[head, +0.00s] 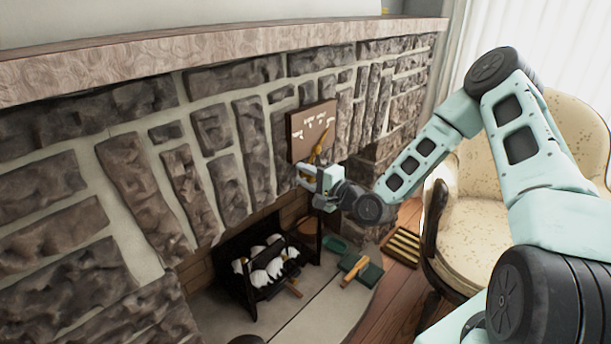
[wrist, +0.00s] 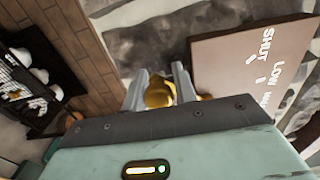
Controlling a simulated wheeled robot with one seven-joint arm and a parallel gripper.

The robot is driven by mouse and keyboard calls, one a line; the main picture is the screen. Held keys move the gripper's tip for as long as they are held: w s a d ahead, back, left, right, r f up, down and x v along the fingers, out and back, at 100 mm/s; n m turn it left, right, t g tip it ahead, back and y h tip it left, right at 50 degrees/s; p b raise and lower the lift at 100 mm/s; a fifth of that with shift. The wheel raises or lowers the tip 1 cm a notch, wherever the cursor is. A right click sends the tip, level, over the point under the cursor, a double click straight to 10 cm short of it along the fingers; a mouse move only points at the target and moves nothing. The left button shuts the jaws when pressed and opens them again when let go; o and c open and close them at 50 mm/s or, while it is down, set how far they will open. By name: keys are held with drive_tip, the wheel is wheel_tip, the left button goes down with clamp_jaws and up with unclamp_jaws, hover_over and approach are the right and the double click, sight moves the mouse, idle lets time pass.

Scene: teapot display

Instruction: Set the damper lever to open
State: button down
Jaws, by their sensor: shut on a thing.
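The damper plate (head: 298,150) is a brown square panel with white labels, mounted on the stone fireplace front. In the wrist view the plate (wrist: 225,65) shows the words SHUT and LOW, and a third label is partly cut off. The brass damper lever (head: 320,147) slants across the plate's lower right, its upper end leaning up and right. My gripper (head: 305,172) is at the plate's lower edge. In the wrist view my gripper (wrist: 157,82) is shut on the yellow lever end (wrist: 158,94). I cannot tell which label the lever points to.
Below is a black grate (head: 262,275) with white-topped logs. A green box (head: 360,272) with a wooden-handled item lies on the hearth, near a slatted wooden piece (head: 403,246). A cream chair (head: 465,195) stands close on the right. The mantel (head: 220,48) runs above.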

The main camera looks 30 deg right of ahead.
drive_tip(key=c, duration=1.2)
unclamp_jaws()
drive_tip(key=shift+d+f, duration=0.15)
drive_tip(key=shift+d, duration=0.15)
drive_tip(key=shift+a, duration=0.1)
drive_tip(key=p+v, duration=0.2)
drive_tip(key=v, duration=1.5)
drive_tip(key=shift+s, duration=0.25)
